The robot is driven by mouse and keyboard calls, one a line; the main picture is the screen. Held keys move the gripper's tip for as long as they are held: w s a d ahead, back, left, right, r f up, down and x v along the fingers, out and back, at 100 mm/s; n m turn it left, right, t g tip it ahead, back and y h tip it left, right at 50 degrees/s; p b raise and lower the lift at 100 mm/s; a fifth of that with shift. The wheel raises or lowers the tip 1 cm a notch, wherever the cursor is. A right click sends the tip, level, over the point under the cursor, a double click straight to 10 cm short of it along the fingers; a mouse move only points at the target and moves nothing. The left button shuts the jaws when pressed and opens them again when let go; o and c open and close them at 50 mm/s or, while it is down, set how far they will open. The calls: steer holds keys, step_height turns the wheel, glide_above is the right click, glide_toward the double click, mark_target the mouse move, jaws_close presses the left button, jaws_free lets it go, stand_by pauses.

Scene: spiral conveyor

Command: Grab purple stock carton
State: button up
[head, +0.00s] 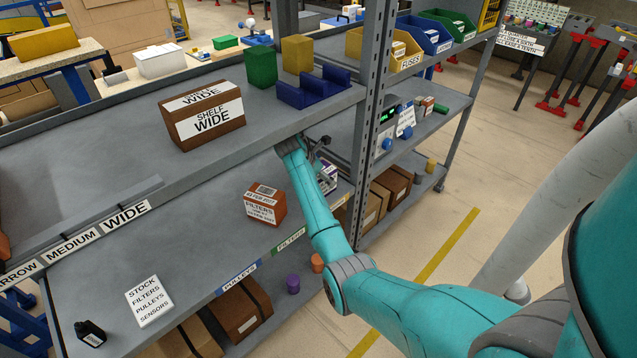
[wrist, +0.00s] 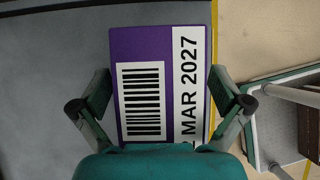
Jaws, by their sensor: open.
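The purple stock carton (wrist: 140,48) lies below my gripper (wrist: 160,90) in the wrist view, its top face showing a barcode label and a white strip reading "MAR 2027". The gripper is open, with one finger on each side of the carton. Whether the fingers touch it I cannot tell. In the head view my gripper (head: 320,152) is at the shelf's right end, above the carton (head: 328,178), which is partly hidden by my arm and shows purple and white on the lower shelf.
A brown "FILTERS" carton (head: 265,204) stands left of my arm on the same shelf. The upper shelf's edge (head: 330,112) and a steel upright (head: 367,130) are close to the gripper.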

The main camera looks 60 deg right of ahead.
steer(key=shift+d+f, duration=0.15)
steer(key=c, duration=1.3)
